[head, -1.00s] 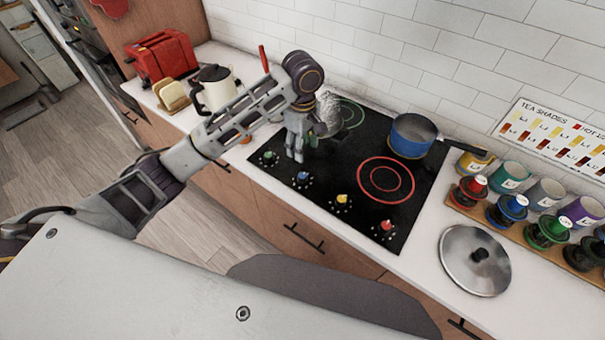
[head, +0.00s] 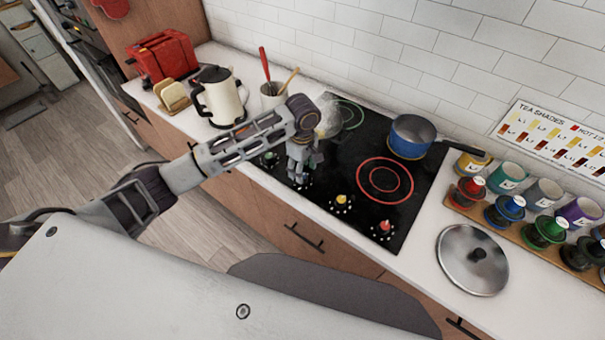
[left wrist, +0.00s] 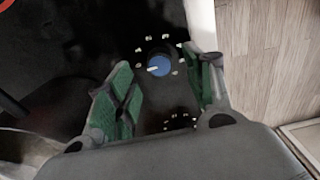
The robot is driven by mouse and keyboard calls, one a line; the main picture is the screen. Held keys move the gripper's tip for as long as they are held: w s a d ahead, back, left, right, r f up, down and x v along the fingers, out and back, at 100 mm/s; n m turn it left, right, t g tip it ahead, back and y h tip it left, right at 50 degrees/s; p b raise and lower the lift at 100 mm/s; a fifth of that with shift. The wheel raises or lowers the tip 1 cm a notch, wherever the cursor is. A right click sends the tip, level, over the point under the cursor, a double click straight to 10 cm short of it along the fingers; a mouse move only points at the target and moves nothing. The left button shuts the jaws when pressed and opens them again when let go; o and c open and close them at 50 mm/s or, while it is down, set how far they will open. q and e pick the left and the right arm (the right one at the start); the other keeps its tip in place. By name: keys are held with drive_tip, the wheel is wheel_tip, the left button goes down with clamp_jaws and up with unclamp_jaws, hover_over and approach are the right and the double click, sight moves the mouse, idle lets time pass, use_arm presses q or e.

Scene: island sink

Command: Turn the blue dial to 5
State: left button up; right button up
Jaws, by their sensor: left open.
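The blue dial (left wrist: 159,65) sits on the black cooktop (left wrist: 90,40) with white marks around it. In the left wrist view it lies just beyond and between the green-padded fingertips of my open left gripper (left wrist: 162,85), not touching them. A white pointer shows on the dial's left side; the numbers are too small to read. In the head view my left gripper (head: 299,178) points down over the cooktop's front edge and hides most of the dial. My right gripper is not in view.
Beside the gripper are a green dial (head: 268,157), a yellow dial (head: 342,200) and a red dial (head: 385,227). A red ring burner (head: 385,181) glows behind them. A blue pot (head: 409,138) stands at the back right, a kettle (head: 222,98) at left.

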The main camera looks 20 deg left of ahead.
use_arm(q)
drive_tip(key=shift+f, duration=1.9)
drive_tip(key=shift+c, duration=0.2)
drive_tip(key=c, duration=1)
